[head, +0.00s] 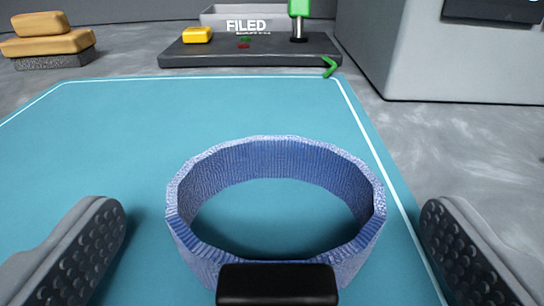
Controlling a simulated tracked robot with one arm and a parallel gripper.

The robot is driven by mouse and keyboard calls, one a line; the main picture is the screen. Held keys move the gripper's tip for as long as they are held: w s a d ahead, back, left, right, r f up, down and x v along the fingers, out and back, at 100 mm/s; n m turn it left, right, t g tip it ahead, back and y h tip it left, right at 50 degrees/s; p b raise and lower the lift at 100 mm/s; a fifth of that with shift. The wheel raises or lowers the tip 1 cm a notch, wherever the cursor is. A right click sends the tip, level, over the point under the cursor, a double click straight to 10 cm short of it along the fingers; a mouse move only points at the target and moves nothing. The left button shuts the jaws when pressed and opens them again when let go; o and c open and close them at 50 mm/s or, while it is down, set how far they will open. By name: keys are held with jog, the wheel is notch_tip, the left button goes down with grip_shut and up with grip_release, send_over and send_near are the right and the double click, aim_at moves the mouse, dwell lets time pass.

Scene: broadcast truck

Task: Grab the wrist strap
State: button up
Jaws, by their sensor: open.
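The wrist strap (285,160) is a blue woven ring with a black block (276,285) on its near side. It rests on the teal mat (90,140) at the lower centre of the head view. My gripper (276,235) is open, with one dark studded finger pad on each side of the strap. Both fingers stand apart from the strap, with gaps showing on the left and right. The lower part of the black block is cut off by the bottom edge of the view.
A dark tray (185,56) at the back holds a yellow block (198,35) and a green-handled item (299,10). A bin marked FILED (215,17) stands behind it. Stacked tan blocks (45,45) are at the back left. A grey cabinet (420,60) stands back right.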

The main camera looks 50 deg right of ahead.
jog(key=shift+w+d, duration=0.2)
jog(key=shift+d, duration=0.1)
jog(key=c, duration=1.1)
jog(key=shift+o, duration=0.2)
